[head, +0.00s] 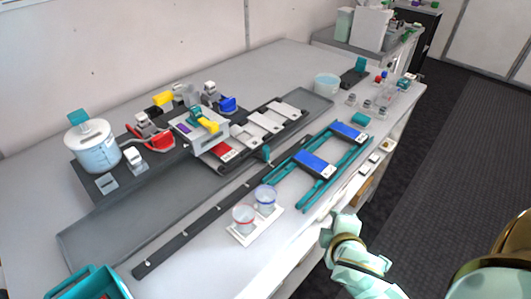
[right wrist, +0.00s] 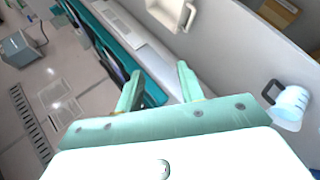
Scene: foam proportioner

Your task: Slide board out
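A dark board (head: 262,128) with pale plates and a red part at its near end sits beside a grey machine block (head: 200,126). A teal rail frame (head: 298,187) lies to its right, carrying a blue-topped dark block (head: 314,165) and another blue-topped block (head: 347,132). I cannot tell which piece is the task's board. My left gripper is not in view.
Two clear cups (head: 243,219) stand on a white tray in front of a long dark strip (head: 205,222). A lidded white pot (head: 93,146) stands at left, and a teal bin (head: 88,283) at lower left. Small parts line the right edge. The front table corner is clear.

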